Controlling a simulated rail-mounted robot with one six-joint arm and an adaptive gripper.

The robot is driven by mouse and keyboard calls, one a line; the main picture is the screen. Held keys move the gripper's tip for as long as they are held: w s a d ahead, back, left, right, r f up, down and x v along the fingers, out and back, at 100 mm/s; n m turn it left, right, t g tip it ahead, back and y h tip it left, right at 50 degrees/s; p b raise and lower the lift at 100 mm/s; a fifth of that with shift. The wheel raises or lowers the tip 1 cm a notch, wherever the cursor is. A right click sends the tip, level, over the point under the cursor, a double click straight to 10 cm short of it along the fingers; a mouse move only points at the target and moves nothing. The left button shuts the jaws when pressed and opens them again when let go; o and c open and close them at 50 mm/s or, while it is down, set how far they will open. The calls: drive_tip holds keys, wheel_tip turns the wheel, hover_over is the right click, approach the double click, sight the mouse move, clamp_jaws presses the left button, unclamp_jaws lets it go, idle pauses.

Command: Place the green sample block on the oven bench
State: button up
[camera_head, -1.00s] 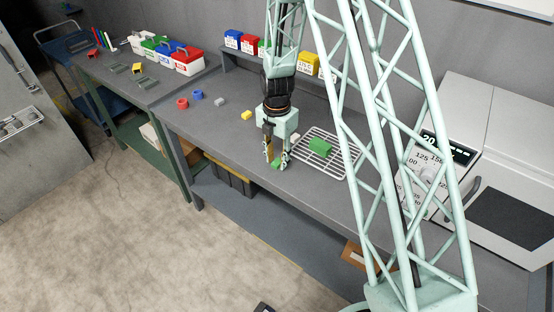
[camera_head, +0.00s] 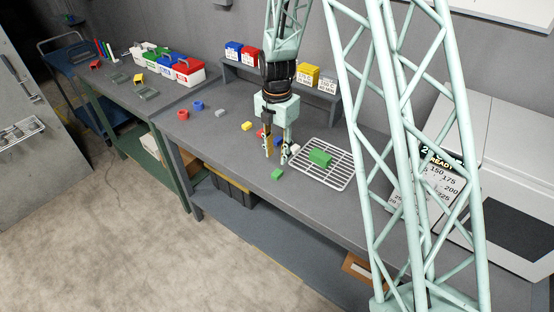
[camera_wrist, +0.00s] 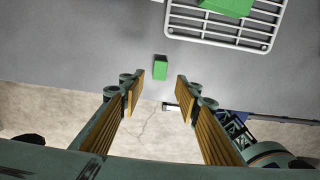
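A small green block (camera_head: 277,174) rests on the grey oven bench (camera_head: 225,148), close to its front edge. My gripper (camera_head: 276,156) is open and empty, just behind and above the block, apart from it. In the wrist view the block (camera_wrist: 160,68) shows on the bench beyond the gap between my two fingertips (camera_wrist: 160,92); nothing is between the fingers. A larger green piece (camera_head: 320,158) lies on the white wire rack (camera_head: 341,178) to the right; it also shows at the top of the wrist view (camera_wrist: 228,6).
Yellow (camera_head: 247,126), grey (camera_head: 220,113), blue (camera_head: 197,105) and red (camera_head: 183,115) pieces lie left of my gripper. Small pieces sit close behind the fingers. Labelled bins line the back shelf (camera_head: 327,96). The white oven (camera_head: 505,165) stands at the right. Bench left of the block is clear.

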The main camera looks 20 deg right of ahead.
drive_tip(key=shift+r, duration=1.6)
drive_tip(key=shift+r, duration=0.1)
drive_tip(key=s+r+m+t, duration=0.1)
drive_tip(key=s+r+m, duration=0.6)
drive_tip(key=s+r, duration=0.5)
drive_tip(key=s+r+m+t, duration=0.1)
drive_tip(key=s+r+m, duration=0.65)
drive_tip(key=r, duration=0.85)
drive_tip(key=s+r+m, duration=0.2)
drive_tip(key=s+m, duration=0.1)
drive_tip(key=s, duration=0.5)
drive_tip(key=s+r+m+t, duration=0.1)
drive_tip(key=s+m, duration=0.3)
drive_tip(key=s, duration=0.4)
drive_tip(key=s+r+m, duration=0.3)
drive_tip(key=s+m, duration=0.1)
drive_tip(key=s, duration=0.5)
drive_tip(key=shift+r+t, duration=0.25)
drive_tip(key=shift+t, duration=0.15)
